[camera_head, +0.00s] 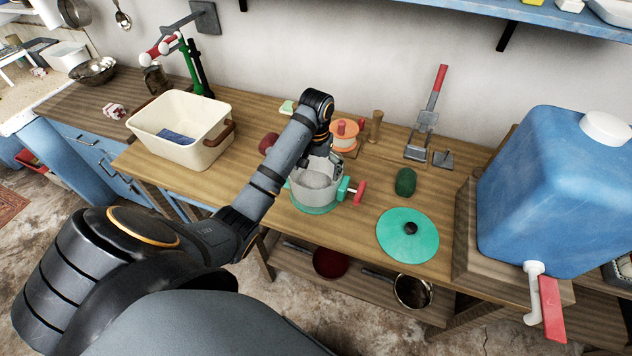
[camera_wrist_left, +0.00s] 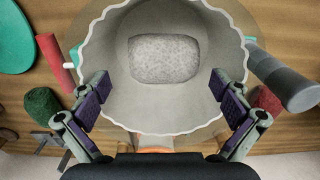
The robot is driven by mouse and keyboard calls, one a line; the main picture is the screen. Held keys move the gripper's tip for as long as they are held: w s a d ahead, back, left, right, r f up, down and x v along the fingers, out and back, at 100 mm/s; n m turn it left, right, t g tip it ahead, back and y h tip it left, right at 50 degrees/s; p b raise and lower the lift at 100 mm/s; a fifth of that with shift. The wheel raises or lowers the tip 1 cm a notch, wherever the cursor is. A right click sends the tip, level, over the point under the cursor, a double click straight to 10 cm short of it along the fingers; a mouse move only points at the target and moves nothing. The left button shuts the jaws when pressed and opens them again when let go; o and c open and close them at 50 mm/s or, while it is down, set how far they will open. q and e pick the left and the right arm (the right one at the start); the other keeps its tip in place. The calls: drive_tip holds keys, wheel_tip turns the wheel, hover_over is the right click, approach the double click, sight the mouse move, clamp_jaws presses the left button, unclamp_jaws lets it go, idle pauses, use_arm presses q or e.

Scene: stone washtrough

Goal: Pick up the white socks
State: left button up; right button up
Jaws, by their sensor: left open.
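A pale grey, speckled, rounded bundle, likely the white socks (camera_wrist_left: 165,58), lies at the bottom of a grey round tub in the left wrist view. The tub (camera_wrist_left: 160,115) has a scalloped rim. In the head view the tub (camera_head: 312,197) stands on the wooden bench, with teal parts and a red-handled side piece, and the bundle (camera_head: 316,180) shows inside it. My left gripper (camera_wrist_left: 160,90) is open, its two fingers spread over the tub. In the head view my left gripper (camera_head: 333,163) is at the tub's back edge, partly hidden by my arm. It holds nothing.
A cream basin (camera_head: 165,135) with blue cloth stands to the left. A teal lid (camera_head: 407,236) and a green lump (camera_head: 405,181) lie to the right of the tub. A blue water container (camera_head: 545,190) stands at far right. An orange spool-like thing (camera_head: 345,136) sits behind the tub.

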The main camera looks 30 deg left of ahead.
sight(315, 176)
use_arm(q)
drive_tip(key=shift+s+f, duration=0.1)
drive_tip(key=shift+f, duration=0.05)
wheel_tip(315, 176, down, 5)
drive_tip(key=b, duration=0.4)
drive_tip(key=shift+s+a, duration=0.1)
drive_tip(key=shift+r, duration=0.25)
drive_tip(key=shift+c, duration=0.4)
use_arm(e)
drive_tip(key=f, duration=0.2)
drive_tip(key=s+f, duration=0.1)
drive_tip(key=f, duration=0.1)
drive_tip(key=shift+s+d, duration=0.1)
drive_tip(key=shift+d, duration=0.1)
use_arm(q)
drive_tip(key=c, duration=1.1)
use_arm(e)
drive_tip(key=shift+w+a, duration=0.25)
drive_tip(key=shift+w, duration=0.05)
use_arm(q)
drive_tip(key=shift+o, duration=0.2)
